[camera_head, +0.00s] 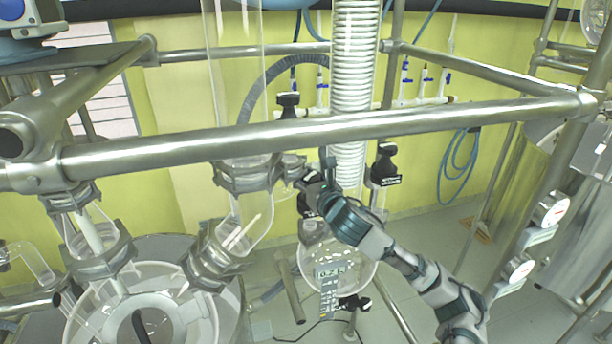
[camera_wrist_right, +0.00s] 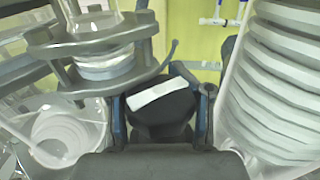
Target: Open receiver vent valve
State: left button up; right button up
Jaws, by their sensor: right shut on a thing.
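The vent valve's black knob with a white label (camera_wrist_right: 165,105) is between the two fingers of my right gripper (camera_wrist_right: 162,118) in the wrist view. The fingers stand on both sides of it and are shut on it. In the head view my right gripper (camera_head: 312,190) reaches in from the lower right to the glass fitting beside the clamped glass column; the knob is mostly hidden there by the gripper. I cannot tell how far the valve is turned. My left gripper is not in view.
A steel frame bar (camera_head: 330,128) crosses in front of the glassware. A ribbed white coil condenser (camera_head: 353,60) stands close to the right gripper, also in the wrist view (camera_wrist_right: 275,85). Other black valve knobs (camera_head: 384,158) (camera_head: 288,99) are nearby. A round glass flask (camera_head: 365,275) hangs below.

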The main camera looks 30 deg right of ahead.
jog(key=n+y, duration=0.2)
jog(key=y, duration=0.1)
jog(key=n+y, duration=0.1)
jog(key=y, duration=0.1)
jog(key=shift+a+f+g, duration=0.25)
jog(key=shift+a+g, duration=0.05)
jog(key=shift+a, duration=0.05)
jog(key=shift+s+a+n+g+y, duration=0.1)
jog(key=shift+a+n+g+y, duration=0.15)
jog(key=shift+n+y, duration=0.5)
jog(key=shift+a+n+g+y, duration=0.1)
jog(key=shift+n+g+y, duration=0.35)
jog(key=shift+y, duration=0.5)
jog(key=shift+f, duration=0.1)
jog(key=o, duration=1)
jog(key=shift+c, duration=0.2)
jog(key=shift+s+d, duration=0.15)
jog(key=shift+d+r, duration=0.1)
jog(key=shift+r, duration=0.1)
jog(key=shift+a+t, duration=0.2)
jog(key=shift+t, duration=0.1)
